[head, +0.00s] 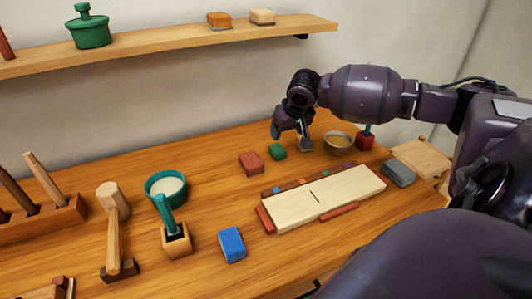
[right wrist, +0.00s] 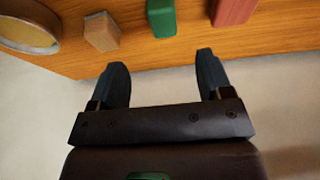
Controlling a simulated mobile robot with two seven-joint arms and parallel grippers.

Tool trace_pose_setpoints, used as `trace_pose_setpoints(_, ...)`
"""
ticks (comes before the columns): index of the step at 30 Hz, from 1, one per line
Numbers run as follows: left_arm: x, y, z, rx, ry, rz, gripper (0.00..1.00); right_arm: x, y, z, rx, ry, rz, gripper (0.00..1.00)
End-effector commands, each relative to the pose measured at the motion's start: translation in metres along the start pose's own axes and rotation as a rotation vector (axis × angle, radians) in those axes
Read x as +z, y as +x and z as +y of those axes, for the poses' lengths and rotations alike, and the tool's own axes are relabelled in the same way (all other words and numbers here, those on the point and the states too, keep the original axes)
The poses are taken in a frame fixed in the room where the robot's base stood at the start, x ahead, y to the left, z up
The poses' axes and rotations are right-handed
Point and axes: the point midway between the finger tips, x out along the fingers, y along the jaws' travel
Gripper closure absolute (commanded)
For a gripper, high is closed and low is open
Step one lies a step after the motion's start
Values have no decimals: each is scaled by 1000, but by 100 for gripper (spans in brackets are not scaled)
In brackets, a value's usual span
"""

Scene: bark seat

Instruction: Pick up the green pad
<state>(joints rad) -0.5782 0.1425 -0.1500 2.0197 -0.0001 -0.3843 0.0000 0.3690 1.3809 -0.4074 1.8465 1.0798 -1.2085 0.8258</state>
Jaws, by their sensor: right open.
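The green pad (head: 277,152) is a small dark green block lying on the wooden table, right of a red block. It also shows at the top of the right wrist view (right wrist: 162,18), roughly centred between my fingers and beyond their tips. My right gripper (head: 290,132) is open and empty, just above and behind the pad in the head view, apart from it. Its two dark fingers show in the right wrist view (right wrist: 161,62). My left gripper is not in view.
A red block (head: 250,162) lies left of the pad and a small tan-grey block (head: 305,144) right of it. A bowl (head: 338,141) stands further right. A pale board (head: 322,196) lies in front. A shelf (head: 170,43) runs along the wall above.

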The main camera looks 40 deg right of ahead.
Motion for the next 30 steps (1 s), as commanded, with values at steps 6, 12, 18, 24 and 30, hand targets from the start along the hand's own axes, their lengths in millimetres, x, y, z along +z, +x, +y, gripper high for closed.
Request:
trace_pose_setpoints(6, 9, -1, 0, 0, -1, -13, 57, 0, 14, 0, 2, 2, -2, 28)
trace_pose_setpoints(12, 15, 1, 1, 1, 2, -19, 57, 1, 44, 0, 1, 1, -5, 28)
trace_pose_setpoints(18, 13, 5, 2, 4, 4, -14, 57, -1, 60, 0, 2, 0, -1, 28)
trace_pose_setpoints(24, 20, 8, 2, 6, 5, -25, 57, -4, 77, -2, 1, 1, -3, 28)
trace_pose_setpoints(30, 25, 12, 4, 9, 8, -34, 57, -6, 105, -4, 2, 0, -5, 28)
